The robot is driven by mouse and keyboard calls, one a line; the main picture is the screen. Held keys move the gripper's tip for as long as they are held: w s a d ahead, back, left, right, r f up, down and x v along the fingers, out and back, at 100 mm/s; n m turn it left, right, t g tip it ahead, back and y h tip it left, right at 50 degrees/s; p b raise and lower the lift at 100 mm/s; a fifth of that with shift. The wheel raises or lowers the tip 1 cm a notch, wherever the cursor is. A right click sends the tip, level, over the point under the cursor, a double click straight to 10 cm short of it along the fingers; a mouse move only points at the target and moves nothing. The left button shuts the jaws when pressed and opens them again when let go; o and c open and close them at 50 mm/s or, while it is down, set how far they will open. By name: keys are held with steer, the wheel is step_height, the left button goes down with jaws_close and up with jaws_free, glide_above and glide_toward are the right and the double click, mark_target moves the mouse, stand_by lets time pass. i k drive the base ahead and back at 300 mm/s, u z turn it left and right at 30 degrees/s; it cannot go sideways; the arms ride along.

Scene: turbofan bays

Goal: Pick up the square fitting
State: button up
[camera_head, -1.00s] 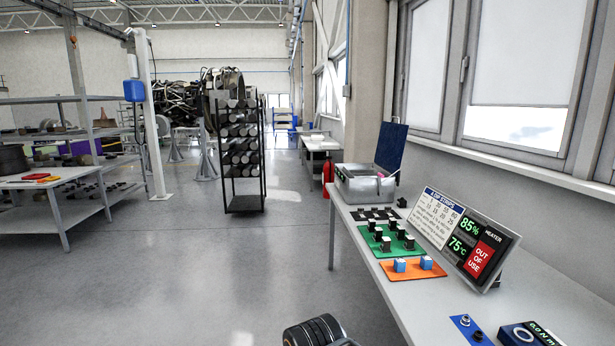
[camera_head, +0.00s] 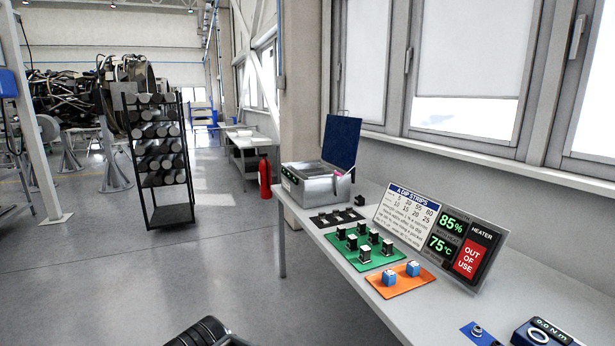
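I cannot tell for sure which piece is the square fitting. Several small dark blocky pieces with pale tops stand on a green mat (camera_head: 345,262) on the bench. A lone small black block (camera_head: 360,200) stands behind the mats. My gripper is not in view; a black ribbed part at the bottom edge seems to be mine.
The bench (camera_head: 360,310) runs along the window wall. A metal bath (camera_head: 318,183) with a raised blue lid, a dark mat (camera_head: 335,218) and a tilted sign panel (camera_head: 440,235) stand on it. A rack of cylinders (camera_head: 160,160) stands left. Floor between is clear.

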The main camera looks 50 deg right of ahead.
mark_target(341, 229)
steer(key=z, duration=0.55)
steer(key=i, duration=1)
steer(key=z, duration=1.15)
steer(key=i, duration=0.3)
steer(key=z, duration=1.1)
